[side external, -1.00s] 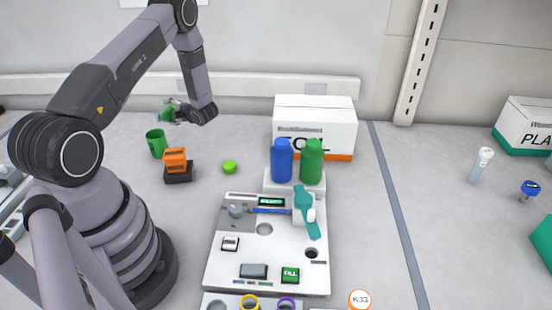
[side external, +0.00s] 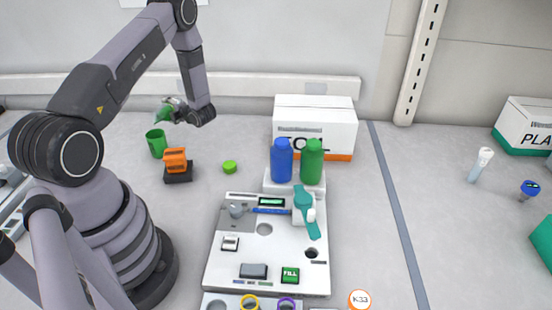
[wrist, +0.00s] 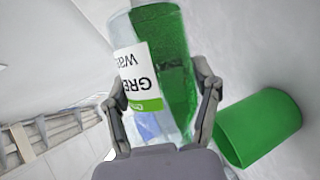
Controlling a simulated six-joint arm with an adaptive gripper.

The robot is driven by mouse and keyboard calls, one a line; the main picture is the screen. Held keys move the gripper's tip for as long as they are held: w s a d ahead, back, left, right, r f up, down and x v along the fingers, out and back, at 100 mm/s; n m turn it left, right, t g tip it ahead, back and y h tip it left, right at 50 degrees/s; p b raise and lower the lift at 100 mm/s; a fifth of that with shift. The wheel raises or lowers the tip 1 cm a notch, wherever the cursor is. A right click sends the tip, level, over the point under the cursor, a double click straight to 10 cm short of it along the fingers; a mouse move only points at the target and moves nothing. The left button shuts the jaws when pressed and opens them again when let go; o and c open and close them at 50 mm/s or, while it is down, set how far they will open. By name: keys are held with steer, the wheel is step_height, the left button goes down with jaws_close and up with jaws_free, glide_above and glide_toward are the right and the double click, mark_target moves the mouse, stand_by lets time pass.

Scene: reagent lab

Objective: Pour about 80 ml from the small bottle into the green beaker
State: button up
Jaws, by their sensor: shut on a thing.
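My gripper (side external: 178,109) is shut on the small bottle (side external: 164,115), a clear bottle with green liquid and a white label. The bottle is tilted, its lower end towards the left, above the green beaker (side external: 156,144). In the wrist view my gripper (wrist: 163,100) has a finger on each side of the bottle (wrist: 132,60); its label reads upside down and green liquid lies along its right side. The beaker (wrist: 258,128) shows at right, apart from the bottle. The beaker's inside is too small to read, and no stream is clearly visible.
An orange device (side external: 175,160) on a dark base stands just right of the beaker. A green cap (side external: 230,167) lies on the bench. Blue (side external: 281,160) and green (side external: 312,162) bottles stand behind the white station panel (side external: 265,255), before a white box (side external: 335,115).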

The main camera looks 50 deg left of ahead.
stand_by(0.3)
steer(key=shift+w+a, duration=0.15)
steer(key=shift+w, duration=0.2)
stand_by(0.4)
steer(key=shift+f+n+t+y, duration=0.2)
steer(key=shift+n+t+y, duration=0.1)
steer(key=shift+n+y, duration=0.2)
stand_by(0.8)
steer(key=shift+s+r+n+p, duration=0.1)
steer(key=shift+r+n+p, duration=0.2)
steer(key=shift+r+n, duration=0.1)
stand_by(0.8)
steer(key=shift+f, duration=0.25)
steer(key=shift+w+r+m+h, duration=0.15)
steer(key=shift+w+m+h, duration=0.2)
steer(key=shift+m, duration=0.45)
steer(key=shift+w+a+f+m+g+h, duration=0.1)
steer(key=shift+a+f+m+g+h, duration=0.1)
steer(key=shift+f+m+g+h, duration=0.55)
steer(key=shift+f+m, duration=0.2)
steer(key=shift+m, duration=0.15)
stand_by(0.3)
